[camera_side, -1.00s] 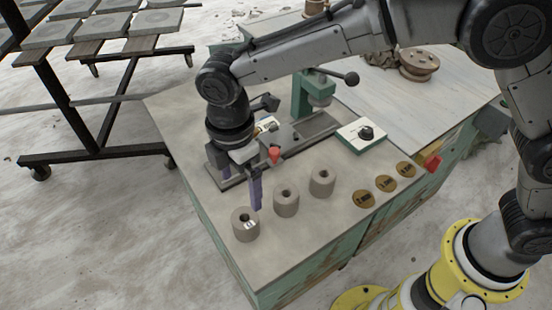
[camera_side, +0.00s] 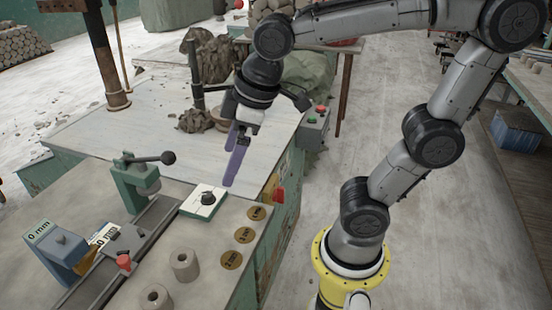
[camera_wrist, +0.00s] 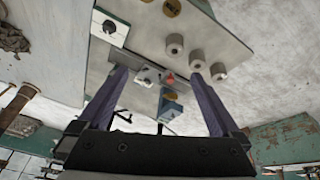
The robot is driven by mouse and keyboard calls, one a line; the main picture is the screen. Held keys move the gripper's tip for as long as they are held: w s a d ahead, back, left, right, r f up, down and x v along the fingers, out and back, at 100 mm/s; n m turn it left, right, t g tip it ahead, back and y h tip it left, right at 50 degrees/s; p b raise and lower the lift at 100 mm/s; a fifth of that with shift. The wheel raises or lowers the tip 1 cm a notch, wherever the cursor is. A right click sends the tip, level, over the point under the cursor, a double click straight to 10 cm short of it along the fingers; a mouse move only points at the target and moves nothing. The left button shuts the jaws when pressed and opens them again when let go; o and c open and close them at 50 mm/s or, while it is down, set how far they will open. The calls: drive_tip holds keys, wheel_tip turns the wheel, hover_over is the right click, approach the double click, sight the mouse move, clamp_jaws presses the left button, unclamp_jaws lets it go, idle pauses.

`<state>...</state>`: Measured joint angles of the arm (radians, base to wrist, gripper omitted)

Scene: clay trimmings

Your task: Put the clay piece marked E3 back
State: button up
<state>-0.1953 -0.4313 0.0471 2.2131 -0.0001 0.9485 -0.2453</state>
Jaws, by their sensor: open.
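Two grey clay cylinders with holes in their tops, a nearer one (camera_side: 155,298) and a farther one (camera_side: 184,265), stand at the bottom of the side view. The wrist view shows three in a row: one (camera_wrist: 174,43), a middle one (camera_wrist: 197,60) and an end one (camera_wrist: 218,71). I can read no E3 mark on any of them now. My gripper (camera_side: 230,170), with purple fingers, is raised near the bench's far part, away from the clay. It is open and empty; the wrist view shows its fingers (camera_wrist: 160,76) well apart.
A rail fixture carries a blue block labelled 0 mm (camera_side: 67,250) and a red knob (camera_side: 123,262). A green lever clamp (camera_side: 138,185) stands behind. A white box with a black knob (camera_side: 203,201) and brass discs (camera_side: 245,235) lie nearby. A button box (camera_side: 314,128) is beyond.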

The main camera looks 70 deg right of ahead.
drive_tip(key=s+d+f+m+t, duration=0.1)
drive_tip(key=s+d+f+m, duration=0.1)
drive_tip(key=s+d+m, duration=0.2)
drive_tip(key=s+m, duration=0.1)
drive_tip(key=s, duration=0.2)
drive_tip(key=shift+s+d+f+h, duration=0.3)
drive_tip(key=shift+s+d+h, duration=0.1)
idle(0.7)
